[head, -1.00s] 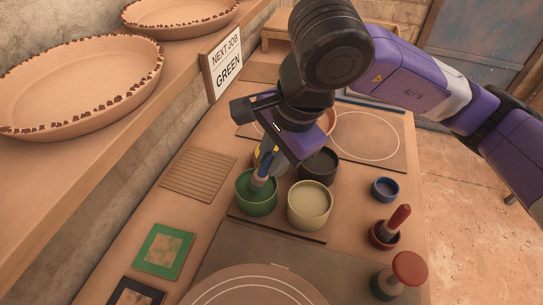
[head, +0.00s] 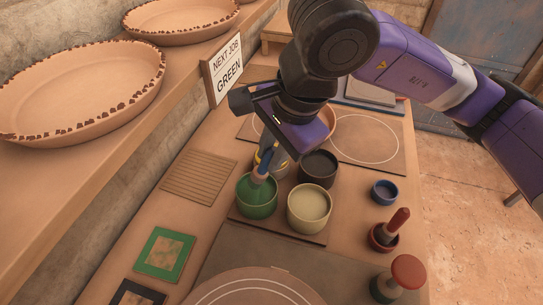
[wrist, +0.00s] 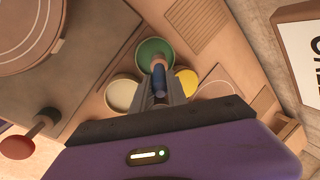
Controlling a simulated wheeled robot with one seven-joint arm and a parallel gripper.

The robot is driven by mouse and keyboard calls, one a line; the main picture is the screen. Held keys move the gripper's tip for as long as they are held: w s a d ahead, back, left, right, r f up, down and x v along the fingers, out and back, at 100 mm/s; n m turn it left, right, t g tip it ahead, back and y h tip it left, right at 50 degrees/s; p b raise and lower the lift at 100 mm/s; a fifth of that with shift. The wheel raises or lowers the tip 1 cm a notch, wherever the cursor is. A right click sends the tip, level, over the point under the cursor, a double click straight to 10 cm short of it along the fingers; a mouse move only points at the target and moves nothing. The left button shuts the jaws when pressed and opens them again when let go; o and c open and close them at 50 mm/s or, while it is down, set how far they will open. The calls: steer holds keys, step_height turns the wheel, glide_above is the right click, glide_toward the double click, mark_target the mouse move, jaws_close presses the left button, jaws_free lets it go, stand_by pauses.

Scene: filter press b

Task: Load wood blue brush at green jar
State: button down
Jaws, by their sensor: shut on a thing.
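My gripper (head: 270,158) is shut on the brush (head: 259,176), which has a wood-coloured part and a blue part. The brush points down at the green jar (head: 257,202), its lower end at the jar's mouth. I cannot tell how deep its tip reaches, or whether it touches the green contents. In the wrist view the brush (wrist: 158,80) stands between the fingers (wrist: 160,98), and its far end overlaps the green jar (wrist: 152,46).
A cream jar (head: 310,208), a black jar (head: 318,167) and a partly hidden yellow jar (wrist: 187,79) stand close by. A sign (head: 225,68) reads "NEXT JOB GREEN". A blue pot (head: 385,190) and red-handled tools (head: 397,222) are at right. A ribbed mat (head: 198,176) lies bare at left.

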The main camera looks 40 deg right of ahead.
steer(key=shift+r+p, duration=0.65)
steer(key=shift+r, duration=1.7)
